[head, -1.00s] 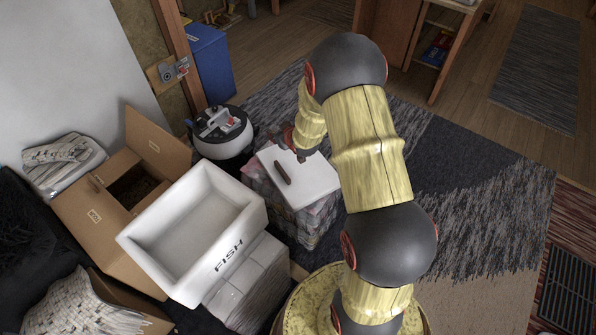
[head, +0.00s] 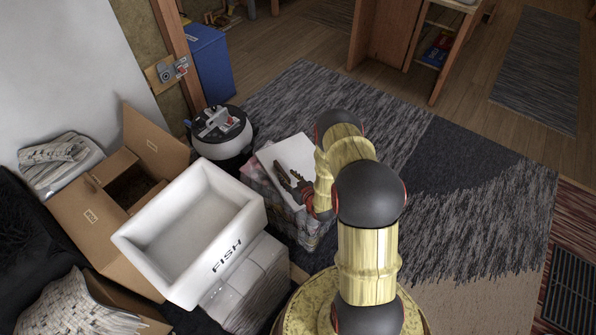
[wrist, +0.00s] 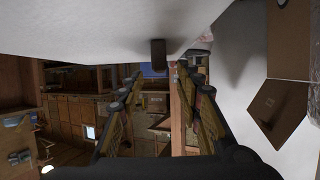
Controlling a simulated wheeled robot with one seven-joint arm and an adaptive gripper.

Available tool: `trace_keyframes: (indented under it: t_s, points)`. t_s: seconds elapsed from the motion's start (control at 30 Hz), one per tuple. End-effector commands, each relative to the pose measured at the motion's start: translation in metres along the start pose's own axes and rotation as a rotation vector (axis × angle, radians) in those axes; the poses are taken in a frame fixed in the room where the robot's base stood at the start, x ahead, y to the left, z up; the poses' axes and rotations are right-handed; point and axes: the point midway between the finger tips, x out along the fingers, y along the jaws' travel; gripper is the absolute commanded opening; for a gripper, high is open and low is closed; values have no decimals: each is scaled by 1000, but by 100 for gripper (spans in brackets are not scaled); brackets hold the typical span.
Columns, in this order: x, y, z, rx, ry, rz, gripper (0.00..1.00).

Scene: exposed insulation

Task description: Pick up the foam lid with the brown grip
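The white foam lid (head: 288,148) lies on a colourful wrapped stack right of the foam box. In the wrist view the lid's white surface (wrist: 90,30) fills the top, and its brown grip (wrist: 158,54) juts from it. My gripper (head: 287,174) is over the lid in the head view and hides the grip there. In the wrist view my gripper (wrist: 160,72) is open, with one finger on each side of the grip's line. The grip shows near the fingertips; I cannot tell whether it is fully between them. Nothing is held.
An open white foam box (head: 190,225) marked FISH stands on a white stack beside the lid. An open cardboard box (head: 82,215) is at the left. A round black-and-white appliance (head: 222,140) stands behind. The carpet (head: 470,210) to the right is clear.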

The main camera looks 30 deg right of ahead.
Motion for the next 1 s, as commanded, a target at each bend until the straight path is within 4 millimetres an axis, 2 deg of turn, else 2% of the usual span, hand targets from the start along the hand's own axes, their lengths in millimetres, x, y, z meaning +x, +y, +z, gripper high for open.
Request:
trace_keyframes:
  t_s: [0.3, 0.37, 0.6, 1.0]
  points:
    - [42, 0, 1, -1, 1, -1, 35]
    - [46, 0, 1, -1, 0, -1, 35]
    - [48, 0, -2, 0, 0, 0, 34]
    - [47, 0, -2, 0, 0, 0, 12]
